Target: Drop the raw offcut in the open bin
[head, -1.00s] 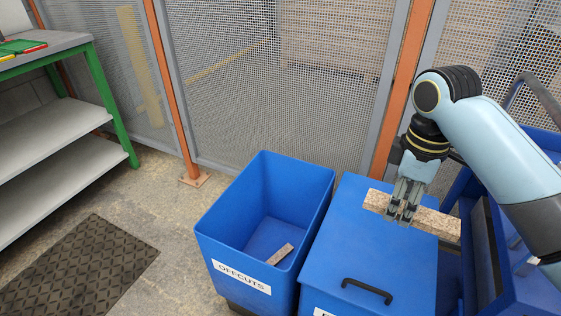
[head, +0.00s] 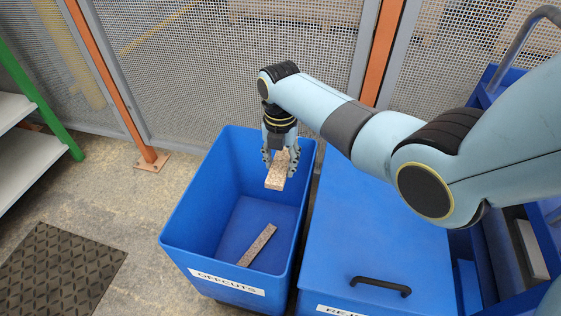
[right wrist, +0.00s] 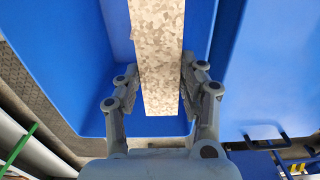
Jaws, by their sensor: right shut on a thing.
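The raw offcut (head: 277,176) is a short speckled chipboard strip. My right gripper (head: 279,166) is shut on it and holds it over the open blue bin (head: 187,222), which has an OFFCUTS label on its front. In the right wrist view the offcut (right wrist: 158,60) runs between the two fingers (right wrist: 158,85), with the blue bin behind it. Another speckled strip (head: 257,245) lies on the bin's floor. My left gripper is not in view.
A blue bin with a closed lid (head: 360,235) and black handle (head: 381,286) stands right of the open bin. A blue cart (head: 500,85) is at the far right. Mesh fencing (head: 230,75) stands behind. A dark mat (head: 60,272) lies on the floor at left.

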